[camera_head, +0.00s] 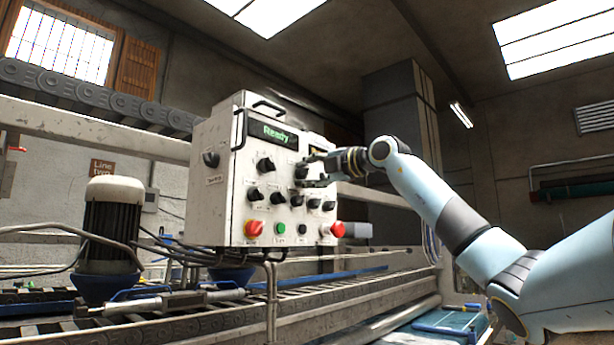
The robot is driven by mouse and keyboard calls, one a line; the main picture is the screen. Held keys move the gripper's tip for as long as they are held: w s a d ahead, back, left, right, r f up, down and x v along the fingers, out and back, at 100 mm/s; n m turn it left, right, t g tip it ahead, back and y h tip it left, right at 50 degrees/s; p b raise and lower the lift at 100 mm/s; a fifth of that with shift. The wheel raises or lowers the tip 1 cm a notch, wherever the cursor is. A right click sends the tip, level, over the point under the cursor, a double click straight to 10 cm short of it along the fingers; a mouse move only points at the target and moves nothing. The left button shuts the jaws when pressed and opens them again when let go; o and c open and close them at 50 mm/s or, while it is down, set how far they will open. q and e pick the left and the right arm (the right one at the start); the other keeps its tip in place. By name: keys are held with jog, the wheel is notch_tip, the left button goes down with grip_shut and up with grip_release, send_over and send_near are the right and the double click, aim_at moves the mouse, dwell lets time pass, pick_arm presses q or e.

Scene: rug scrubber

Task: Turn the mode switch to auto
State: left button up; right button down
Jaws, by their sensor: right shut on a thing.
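A white control box (216,220) stands in the middle, with a lit green "Ready" display (271,133). Several black rotary knobs sit on its front, including an upper-left knob (265,165) and a lower row with a left knob (254,195). My right gripper (303,176) reaches in from the right at the upper-right part of the panel. It is shut on a black knob (300,171), which its fingers partly cover. The knob labels are too small to read, so I cannot tell which one is the mode switch or where it points. My left gripper is not in view.
Red buttons (254,228) (338,229) and a green button (280,228) line the panel's bottom. A large knob (211,158) is on the box's left side. A motor (112,225) and pipes stand at left. A conveyor (190,325) runs below.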

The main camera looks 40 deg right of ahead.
dwell(0.5)
jog(key=c, duration=1)
grip_release()
